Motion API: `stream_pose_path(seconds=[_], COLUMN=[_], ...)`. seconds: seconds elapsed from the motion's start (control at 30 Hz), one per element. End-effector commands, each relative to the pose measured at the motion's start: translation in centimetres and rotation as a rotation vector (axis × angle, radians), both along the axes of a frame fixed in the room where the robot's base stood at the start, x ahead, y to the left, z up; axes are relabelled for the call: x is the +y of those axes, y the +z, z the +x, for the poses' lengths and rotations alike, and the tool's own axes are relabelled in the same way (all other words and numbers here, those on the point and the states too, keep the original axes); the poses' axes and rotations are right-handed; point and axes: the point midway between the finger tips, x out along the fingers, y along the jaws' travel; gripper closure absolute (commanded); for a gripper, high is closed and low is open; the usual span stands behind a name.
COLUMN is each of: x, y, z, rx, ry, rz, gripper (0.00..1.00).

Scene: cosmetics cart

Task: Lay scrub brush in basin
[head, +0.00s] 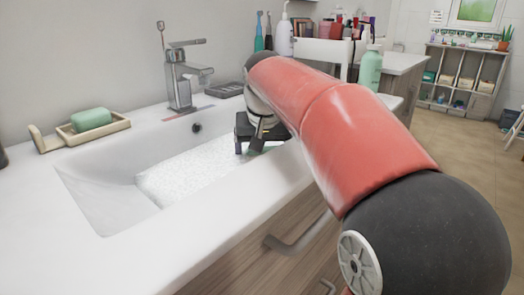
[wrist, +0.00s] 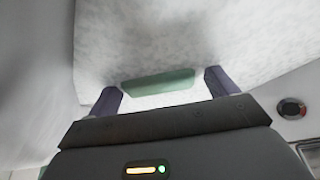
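The basin (head: 110,205) is a white sink set in the counter, with a white speckled mass (head: 190,170), perhaps foam, covering its floor. My gripper (head: 252,150) points down into the basin's right end, its fingers low near the white mass. In the wrist view, its two purple fingers (wrist: 164,92) stand wide apart. A green bar, apparently the scrub brush (wrist: 158,84), lies between them, with a gap visible at the right finger.
A chrome faucet (head: 180,85) stands behind the basin. A soap dish (head: 60,138) holding green soap (head: 91,119) is at left. A dark tray (head: 225,90), a white pump bottle (head: 284,36) and a green bottle (head: 370,68) stand farther back. The front counter edge is clear.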

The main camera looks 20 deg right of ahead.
Motion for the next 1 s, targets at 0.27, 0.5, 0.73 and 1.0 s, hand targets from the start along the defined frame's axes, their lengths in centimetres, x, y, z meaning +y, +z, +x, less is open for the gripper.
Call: stream_pose_path(seconds=[0.27,0.5,0.73,1.0], x=[0.0,0.1,0.5,0.8], y=[0.0,1.7,6.3,10.5], z=[0.0,-0.4,-2.3,-4.0], rx=[0.0,-0.004,-0.005,-0.003], ry=[0.0,0.0,0.001,0.001], rz=[0.0,0.0,0.0,0.0], gripper=[0.06,0.06,0.06,0.06])
